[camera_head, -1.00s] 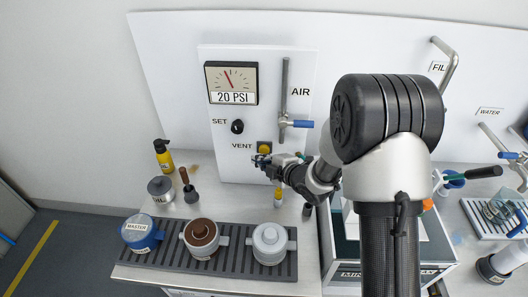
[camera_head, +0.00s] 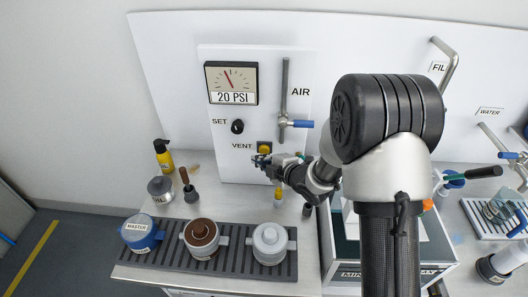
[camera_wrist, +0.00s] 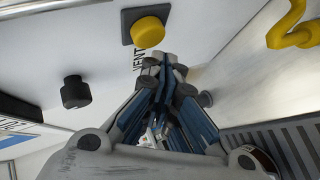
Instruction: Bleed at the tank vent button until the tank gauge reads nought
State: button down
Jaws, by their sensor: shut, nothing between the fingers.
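The tank gauge (camera_head: 231,82) is on the white wall panel at upper left, with a red needle and a "20 PSI" label. The yellow vent button (camera_head: 264,146), labelled "VENT", is low on the same panel. In the wrist view the vent button (camera_wrist: 148,32) sits on a dark square plate just past my fingertips. My gripper (camera_head: 262,160) is shut and empty, right below the button in the head view; its fingers (camera_wrist: 160,65) also show in the wrist view. I cannot tell whether the fingertips touch the button.
A black SET knob (camera_head: 237,126) is left of the button, and the AIR valve with a blue handle (camera_head: 303,124) is right of it.

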jog(key=shift+w, duration=0.1)
jog(key=shift+w, duration=0.35)
jog(key=shift+w+b, duration=0.35)
jog(key=shift+w, duration=0.15)
dwell(3.4)
jog(key=shift+s, duration=0.1)
jog(key=shift+s+b, duration=0.45)
jog(key=shift+s, duration=0.4)
jog(key=s+b, duration=0.2)
jog(key=s, duration=0.3)
jog(key=shift+a, duration=0.1)
